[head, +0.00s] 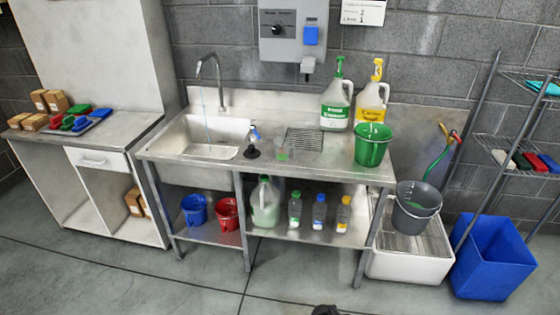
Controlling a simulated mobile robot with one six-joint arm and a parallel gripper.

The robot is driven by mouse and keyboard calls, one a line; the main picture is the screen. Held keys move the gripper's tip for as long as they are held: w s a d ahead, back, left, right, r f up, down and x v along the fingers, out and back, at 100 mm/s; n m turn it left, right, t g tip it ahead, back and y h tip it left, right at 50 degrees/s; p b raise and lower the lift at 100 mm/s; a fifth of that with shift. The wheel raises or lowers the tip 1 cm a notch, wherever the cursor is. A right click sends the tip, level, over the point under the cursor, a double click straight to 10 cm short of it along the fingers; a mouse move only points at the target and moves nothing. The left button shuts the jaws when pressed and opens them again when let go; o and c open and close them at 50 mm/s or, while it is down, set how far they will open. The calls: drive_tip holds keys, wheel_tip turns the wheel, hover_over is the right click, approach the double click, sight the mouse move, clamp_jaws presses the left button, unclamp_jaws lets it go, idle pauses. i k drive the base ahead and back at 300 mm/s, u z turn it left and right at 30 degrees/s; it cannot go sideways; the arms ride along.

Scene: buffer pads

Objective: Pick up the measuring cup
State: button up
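A small clear cup with some green at its base (281,154), which looks like the measuring cup, stands on the steel sink table (320,170). It is just right of a black plunger-like item (252,152) and close to the front of a dark wire rack (304,141). It is small in the head view, so its markings and handle cannot be made out. My gripper is not recognisable in view. Only a small dark shape (325,311) shows at the bottom edge, and I cannot tell what part it is.
A green bucket (371,145) and two large jugs, green-labelled (335,108) and yellow-labelled (371,104), stand right on the table. The sink (205,136) is left. Bottles and buckets fill the lower shelf. A blue bin (490,262) stands right. The front floor is clear.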

sight(286, 150)
drive_tip(key=z, duration=0.35)
drive_tip(key=k, duration=0.35)
drive_tip(key=u, duration=1.6)
drive_tip(key=i, duration=1.3)
